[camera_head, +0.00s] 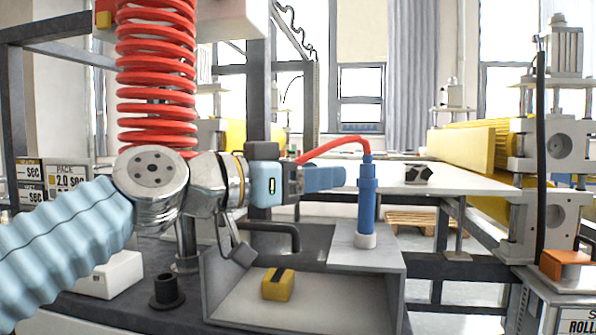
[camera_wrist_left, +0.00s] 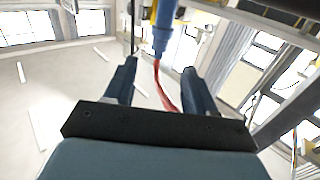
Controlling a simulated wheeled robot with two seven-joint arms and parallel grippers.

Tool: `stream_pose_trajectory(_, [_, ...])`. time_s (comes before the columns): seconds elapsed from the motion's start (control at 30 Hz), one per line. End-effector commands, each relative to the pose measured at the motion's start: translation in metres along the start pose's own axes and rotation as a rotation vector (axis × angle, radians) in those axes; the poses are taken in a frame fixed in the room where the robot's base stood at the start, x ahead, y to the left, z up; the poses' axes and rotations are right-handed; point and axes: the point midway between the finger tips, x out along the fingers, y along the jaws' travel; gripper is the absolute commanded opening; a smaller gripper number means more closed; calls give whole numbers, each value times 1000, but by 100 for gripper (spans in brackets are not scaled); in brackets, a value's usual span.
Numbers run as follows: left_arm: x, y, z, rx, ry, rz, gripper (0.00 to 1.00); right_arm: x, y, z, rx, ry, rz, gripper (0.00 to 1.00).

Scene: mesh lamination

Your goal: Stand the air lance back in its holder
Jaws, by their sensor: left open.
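The blue air lance (camera_head: 366,195) stands upright on the grey raised platform, its foot at a pale round collar (camera_head: 365,241). I cannot see how deep it sits in the collar. A red hose (camera_head: 335,146) leaves its top and bends left. My left gripper (camera_head: 326,178) is open and empty, just left of the lance, fingers pointing at its upper body with a small gap. In the left wrist view the lance (camera_wrist_left: 163,30) shows beyond the open fingers (camera_wrist_left: 156,72), with the red hose between them. My right gripper is not in view.
A grey tray (camera_head: 235,308) below holds a yellow block with a black stripe (camera_head: 278,284). A black cup-like stand (camera_head: 166,290) is left of it. A thick red coil (camera_head: 156,80) hangs above my left arm. A white table (camera_head: 400,180) with a dark object lies behind.

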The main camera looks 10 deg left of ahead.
Motion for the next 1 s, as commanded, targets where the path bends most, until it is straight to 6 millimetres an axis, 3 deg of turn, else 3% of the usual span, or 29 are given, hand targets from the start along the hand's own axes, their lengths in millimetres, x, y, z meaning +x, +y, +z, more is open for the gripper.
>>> stream_pose_trajectory(0.3, [71, 0, -2, -2, -4, 2, 55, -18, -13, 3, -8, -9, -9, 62])
stream_pose_trajectory(0.5, [98, 0, -1, -1, -2, 1, 55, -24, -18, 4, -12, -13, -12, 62])
stream_pose_trajectory(0.9, [108, 0, 0, 0, 0, 0, 55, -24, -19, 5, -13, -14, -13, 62])
stream_pose_trajectory(1.0, [107, 0, 0, 0, 0, 0, 43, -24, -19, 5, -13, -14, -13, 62])
